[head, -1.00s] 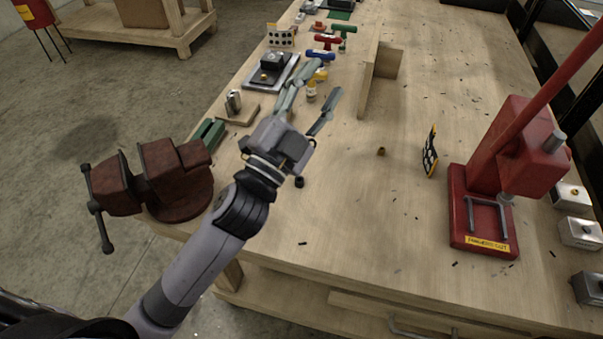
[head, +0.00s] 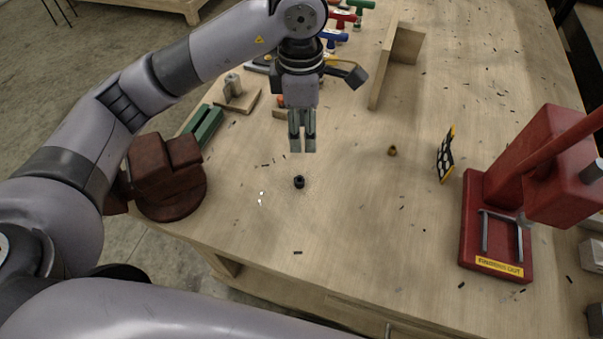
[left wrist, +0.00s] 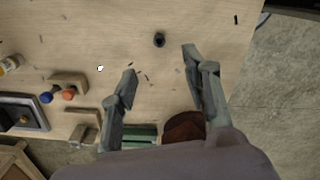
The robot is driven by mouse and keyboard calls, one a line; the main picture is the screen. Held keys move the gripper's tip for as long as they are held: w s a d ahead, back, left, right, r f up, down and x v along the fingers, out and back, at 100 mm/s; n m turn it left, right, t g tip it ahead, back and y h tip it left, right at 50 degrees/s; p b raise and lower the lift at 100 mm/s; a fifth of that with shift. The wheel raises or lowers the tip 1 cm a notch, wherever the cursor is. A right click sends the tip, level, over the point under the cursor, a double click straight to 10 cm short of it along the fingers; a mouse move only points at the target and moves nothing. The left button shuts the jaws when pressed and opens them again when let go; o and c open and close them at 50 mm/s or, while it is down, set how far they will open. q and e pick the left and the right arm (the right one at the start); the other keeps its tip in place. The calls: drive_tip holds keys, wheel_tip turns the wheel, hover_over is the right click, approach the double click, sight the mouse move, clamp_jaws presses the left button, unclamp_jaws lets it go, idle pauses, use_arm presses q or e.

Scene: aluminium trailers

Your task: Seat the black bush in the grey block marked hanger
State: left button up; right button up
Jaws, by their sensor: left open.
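The black bush (head: 299,182), a small dark ring, sits on the bench top. It also shows in the left wrist view (left wrist: 159,40), just beyond the fingertips. My left gripper (head: 302,146) points down with its fingers apart and empty, behind the bush and apart from it in the head view. Its spread fingers also frame the lower part of the left wrist view (left wrist: 160,64). Grey blocks stand at the right edge of the head view, one higher (head: 592,254) and one lower (head: 595,319), both cut off. I cannot read which is marked hanger. My right gripper is not in view.
A red press (head: 497,225) stands at the right, near a black-and-yellow card (head: 445,157). A brass-coloured bush (head: 392,151) lies mid-bench. A dark red vise (head: 165,170) is at the left edge. An upright wooden piece (head: 395,65) stands behind. The bench around the black bush is mostly clear.

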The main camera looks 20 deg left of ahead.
use_arm(q)
drive_tip(key=p, duration=0.2)
hover_over(299, 180)
wheel_tip(299, 180, down, 12)
drive_tip(key=shift+d+r, duration=0.1)
drive_tip(key=shift+r, duration=0.15)
drive_tip(key=shift+f+p, duration=0.4)
drive_tip(key=shift+f, duration=0.1)
wheel_tip(299, 180, down, 4)
drive_tip(key=shift+r+p, duration=0.15)
drive_tip(key=shift+p, duration=0.7)
drive_tip(key=shift+f, duration=0.4)
drive_tip(key=shift+c, duration=0.3)
clamp_jaws()
